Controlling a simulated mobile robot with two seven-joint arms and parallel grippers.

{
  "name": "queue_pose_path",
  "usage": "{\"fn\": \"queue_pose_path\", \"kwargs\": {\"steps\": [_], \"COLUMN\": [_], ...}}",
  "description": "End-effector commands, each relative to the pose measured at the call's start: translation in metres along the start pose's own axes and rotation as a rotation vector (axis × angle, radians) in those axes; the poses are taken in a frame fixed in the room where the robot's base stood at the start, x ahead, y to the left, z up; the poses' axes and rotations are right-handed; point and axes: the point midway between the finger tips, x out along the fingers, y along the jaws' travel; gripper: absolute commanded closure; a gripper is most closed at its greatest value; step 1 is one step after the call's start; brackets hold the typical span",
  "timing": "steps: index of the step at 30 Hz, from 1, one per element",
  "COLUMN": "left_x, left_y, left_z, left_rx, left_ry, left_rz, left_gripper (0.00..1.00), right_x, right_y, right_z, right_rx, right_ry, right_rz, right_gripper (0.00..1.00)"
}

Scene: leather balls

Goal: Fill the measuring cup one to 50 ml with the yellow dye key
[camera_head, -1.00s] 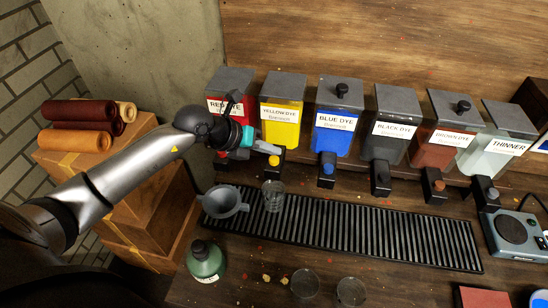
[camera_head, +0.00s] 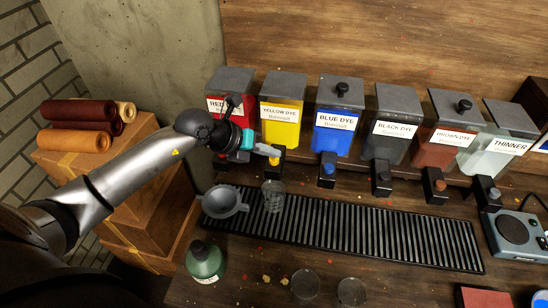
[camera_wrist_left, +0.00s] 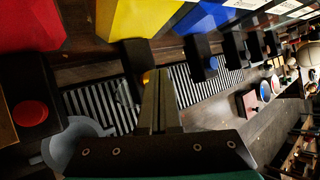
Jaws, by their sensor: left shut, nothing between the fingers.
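The yellow dye dispenser (camera_head: 282,118) stands in the row against the wooden back board. Its yellow key (camera_head: 274,160) sits on a black tap below, and shows partly in the left wrist view (camera_wrist_left: 147,77) behind my fingers. A clear measuring cup (camera_head: 273,195) stands on the ribbed drip mat under that tap; its markings and fill level are too small to read. My left gripper (camera_head: 268,151) is shut and empty, with its fingertips at the yellow key. I cannot tell whether they touch it. The left wrist view shows the closed fingers (camera_wrist_left: 160,80). My right gripper is out of view.
Red (camera_head: 231,105), blue (camera_head: 336,125), black, brown and thinner dispensers share the row. A grey funnel-like bowl (camera_head: 223,202) stands left of the cup. A green bottle (camera_head: 205,261) and two glasses (camera_head: 305,284) stand in front. The drip mat (camera_head: 380,229) is clear to the right.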

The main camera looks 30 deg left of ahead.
Motion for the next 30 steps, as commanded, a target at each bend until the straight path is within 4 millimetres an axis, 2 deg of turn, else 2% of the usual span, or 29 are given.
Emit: {"fn": "queue_pose_path", "kwargs": {"steps": [30], "left_x": [0.0065], "left_y": [0.0046], "left_z": [-0.0056], "left_rx": [-0.001], "left_ry": [0.003], "left_rz": [0.001], "left_gripper": [1.0], "right_x": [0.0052], "right_y": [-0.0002], "right_z": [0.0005], "right_rx": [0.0], "right_ry": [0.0], "right_rz": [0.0], "right_gripper": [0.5]}}
